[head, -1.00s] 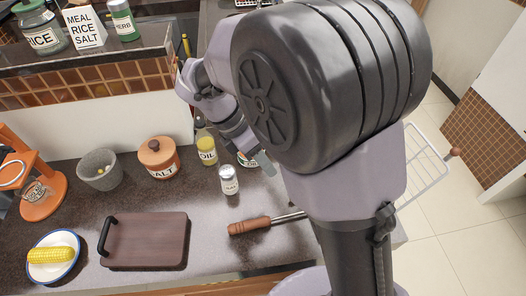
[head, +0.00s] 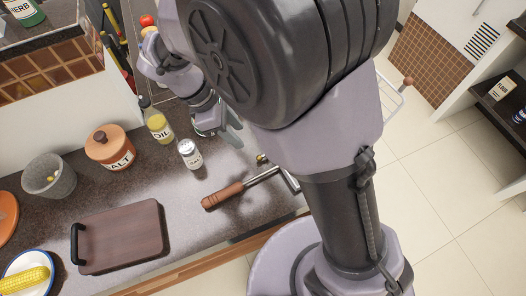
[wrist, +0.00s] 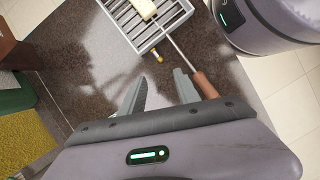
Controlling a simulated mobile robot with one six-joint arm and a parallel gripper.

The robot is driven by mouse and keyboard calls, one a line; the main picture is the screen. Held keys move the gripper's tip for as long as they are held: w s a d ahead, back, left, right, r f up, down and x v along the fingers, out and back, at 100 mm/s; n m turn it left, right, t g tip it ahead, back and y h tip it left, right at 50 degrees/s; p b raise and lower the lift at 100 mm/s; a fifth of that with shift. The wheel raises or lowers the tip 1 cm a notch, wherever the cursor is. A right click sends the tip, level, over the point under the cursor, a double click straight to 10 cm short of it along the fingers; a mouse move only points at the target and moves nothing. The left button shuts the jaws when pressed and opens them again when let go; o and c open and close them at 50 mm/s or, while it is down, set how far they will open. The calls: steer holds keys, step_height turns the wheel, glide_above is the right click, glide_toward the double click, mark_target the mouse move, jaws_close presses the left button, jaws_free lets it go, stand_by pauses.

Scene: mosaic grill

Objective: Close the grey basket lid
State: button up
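The grey wire basket (wrist: 150,28) lies on the dark counter at the top of the wrist view, with a pale block (wrist: 145,8) in it. Its metal rod and brown wooden handle (head: 224,195) point left in the head view; the handle (wrist: 206,85) also shows in the wrist view. A pale wire frame with a wooden knob (head: 407,82) sticks out beyond my arm, probably the raised lid; its hinge side is hidden. My gripper (head: 222,132) is open and empty above the counter. In the wrist view its fingers (wrist: 159,92) are apart, left of the handle, touching nothing visible.
A shaker (head: 190,154), oil bottle (head: 158,124) and orange salt pot (head: 110,147) stand left of my gripper. A brown board (head: 120,237) lies at the front left. A small brass piece (wrist: 158,55) sits by the basket. The counter between board and handle is clear.

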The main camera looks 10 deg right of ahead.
mark_target(259, 157)
steer(key=b+x, duration=0.4)
steer(key=x, duration=0.9)
steer(key=shift+b, duration=0.3)
steer(key=shift+a, duration=0.1)
steer(key=shift+c, duration=0.2)
jaws_close()
steer(key=shift+s, duration=0.1)
